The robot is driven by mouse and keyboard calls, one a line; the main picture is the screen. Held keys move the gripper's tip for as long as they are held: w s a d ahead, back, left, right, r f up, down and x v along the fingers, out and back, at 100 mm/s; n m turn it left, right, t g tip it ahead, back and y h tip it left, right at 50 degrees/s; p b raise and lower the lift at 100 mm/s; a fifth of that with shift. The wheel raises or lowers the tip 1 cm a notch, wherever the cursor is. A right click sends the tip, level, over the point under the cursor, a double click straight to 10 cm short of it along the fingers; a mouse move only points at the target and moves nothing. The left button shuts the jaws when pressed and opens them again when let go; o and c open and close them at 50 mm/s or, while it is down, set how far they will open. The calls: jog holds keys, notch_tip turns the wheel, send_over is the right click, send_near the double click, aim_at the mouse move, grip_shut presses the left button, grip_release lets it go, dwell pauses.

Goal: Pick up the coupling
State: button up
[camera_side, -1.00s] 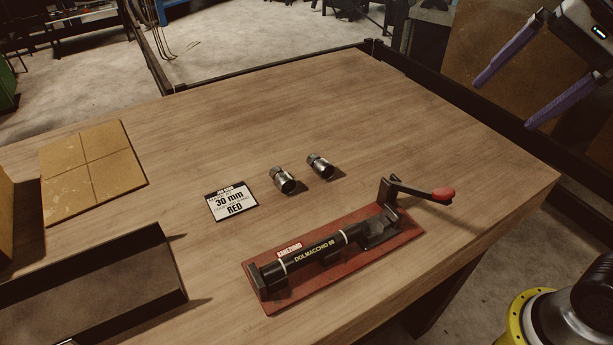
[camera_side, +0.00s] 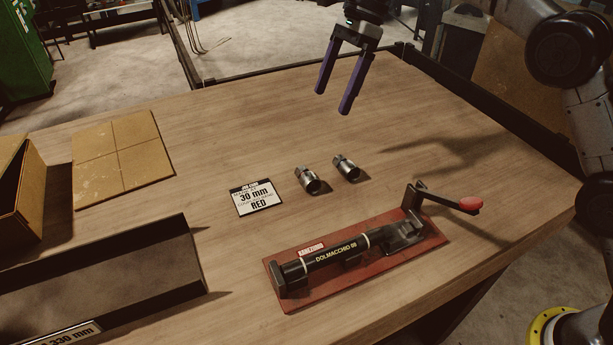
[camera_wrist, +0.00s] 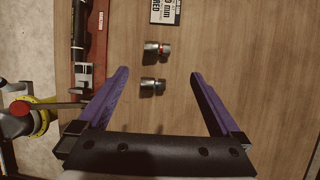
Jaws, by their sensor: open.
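Two short metal couplings lie side by side on the wooden table. In the side view the left coupling (camera_side: 307,181) is nearer the printed card, and the right coupling (camera_side: 346,168) is nearer the crimper handle. The wrist view shows one coupling with a red band (camera_wrist: 157,48) beside the card and a plain-looking one (camera_wrist: 153,86) nearer my fingers. My gripper (camera_side: 333,102) is open and empty, with purple fingers pointing down, above the table behind the couplings. It also shows in the wrist view (camera_wrist: 160,74), its fingers spread wider than the couplings.
A crimper (camera_side: 345,262) on a red base stands in front of the couplings, its red-tipped lever (camera_side: 468,204) sticking out right. A card (camera_side: 257,198) reads 30 mm RED. A dark tray (camera_side: 110,272) and cardboard sheet (camera_side: 122,160) lie left. The table behind the couplings is clear.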

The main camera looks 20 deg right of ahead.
aim_at(306, 172)
jog(key=x, duration=1.6)
jog(key=shift+d+f, duration=0.25)
jog(key=shift+d, duration=0.1)
jog(key=shift+r, duration=0.1)
jog(key=c, duration=1.4)
jog(key=shift+r, duration=0.1)
